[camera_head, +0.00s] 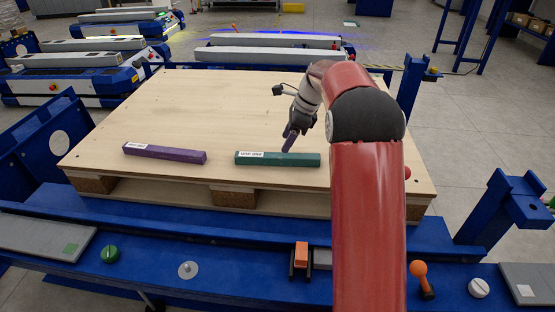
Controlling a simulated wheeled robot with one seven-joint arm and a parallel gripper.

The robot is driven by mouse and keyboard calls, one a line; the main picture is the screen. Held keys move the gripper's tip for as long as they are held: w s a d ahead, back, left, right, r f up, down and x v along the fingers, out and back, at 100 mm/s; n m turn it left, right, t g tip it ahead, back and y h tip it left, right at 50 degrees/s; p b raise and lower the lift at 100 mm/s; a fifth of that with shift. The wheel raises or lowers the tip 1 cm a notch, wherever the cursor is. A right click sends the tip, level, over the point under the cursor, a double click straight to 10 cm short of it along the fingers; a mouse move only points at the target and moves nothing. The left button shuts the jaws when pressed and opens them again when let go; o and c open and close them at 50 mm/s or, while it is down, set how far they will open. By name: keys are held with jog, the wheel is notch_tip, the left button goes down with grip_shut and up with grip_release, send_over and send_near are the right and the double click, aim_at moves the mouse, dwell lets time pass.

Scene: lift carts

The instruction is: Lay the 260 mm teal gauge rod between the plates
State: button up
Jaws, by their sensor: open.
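A teal rod (300,160) with a white label lies flat near the front edge of the wooden pallet top; the label is too small to read. My gripper (287,146) is open, pointing down just above and behind the teal rod. Whether it touches the rod cannot be told. A grey plate (38,236) with a green square lies at the front left of the blue frame. Another grey plate (528,284) with a pale square is at the front right. I cannot tell which plates the task means.
A purple rod (165,153) with a white label lies left of the teal one on the pallet (190,105). The blue frame (180,262) carries a green knob (110,254), an orange block (301,256) and an orange-topped lever (419,270). The pallet's back half is clear.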

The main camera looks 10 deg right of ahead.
aim_at(279, 155)
jog(key=b+x, duration=0.1)
jog(key=x, duration=0.6)
jog(key=shift+s+d, duration=0.1)
jog(key=c, duration=1.1)
grip_shut()
jog(key=shift+r, duration=0.15)
